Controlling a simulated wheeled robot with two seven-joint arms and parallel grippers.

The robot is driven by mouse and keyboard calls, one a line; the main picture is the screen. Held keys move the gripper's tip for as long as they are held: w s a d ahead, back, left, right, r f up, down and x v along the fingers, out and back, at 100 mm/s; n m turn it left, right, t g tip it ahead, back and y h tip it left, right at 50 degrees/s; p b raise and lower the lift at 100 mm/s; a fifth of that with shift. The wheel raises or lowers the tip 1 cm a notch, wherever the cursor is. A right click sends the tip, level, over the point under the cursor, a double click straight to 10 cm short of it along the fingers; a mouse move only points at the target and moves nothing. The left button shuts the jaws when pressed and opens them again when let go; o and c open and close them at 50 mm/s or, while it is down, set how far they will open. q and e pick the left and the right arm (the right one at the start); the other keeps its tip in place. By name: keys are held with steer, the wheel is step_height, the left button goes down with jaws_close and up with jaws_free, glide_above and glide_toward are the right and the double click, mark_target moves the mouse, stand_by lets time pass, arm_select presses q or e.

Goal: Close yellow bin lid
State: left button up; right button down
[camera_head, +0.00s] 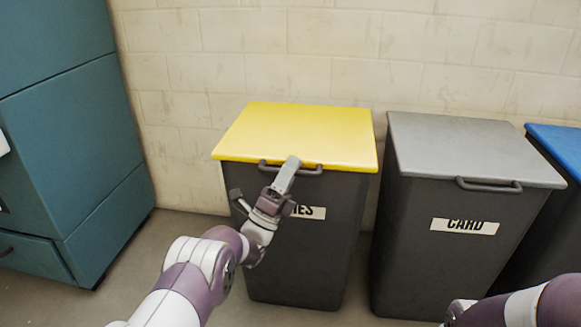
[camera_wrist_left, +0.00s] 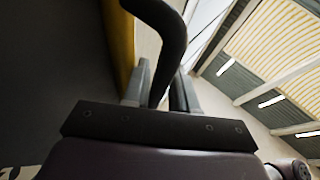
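The yellow bin lid (camera_head: 300,135) lies flat on top of a dark grey bin (camera_head: 310,255), with no visible gap under it. A dark bar handle (camera_head: 309,171) sticks out of the lid's front edge. My left gripper (camera_head: 288,170) is at the handle's left part. In the left wrist view, the curved handle (camera_wrist_left: 165,35) passes between the two fingers (camera_wrist_left: 160,92), which sit close on either side of it. The lid's yellow edge (camera_wrist_left: 122,45) runs beside them. My gripper and wrist hide part of the bin's label. My right gripper is out of view.
A grey-lidded bin (camera_head: 475,150) marked CARD stands to the right, with a blue-lidded bin (camera_head: 560,150) beyond it. A teal cabinet (camera_head: 75,140) stands at the left. A pale block wall (camera_head: 330,55) is close behind. My right forearm shows at the bottom right.

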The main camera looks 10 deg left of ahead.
arm_select(q)
steer(key=shift+r, duration=0.15)
steer(key=shift+a, duration=0.1)
steer(key=shift+s+a+f+p, duration=0.1)
steer(key=shift+s+f+p, duration=0.1)
steer(key=shift+p, duration=0.1)
steer(key=p+v, duration=0.1)
steer(key=v, duration=1.1)
steer(key=shift+f+p, duration=0.15)
steer(key=shift+p, duration=0.25)
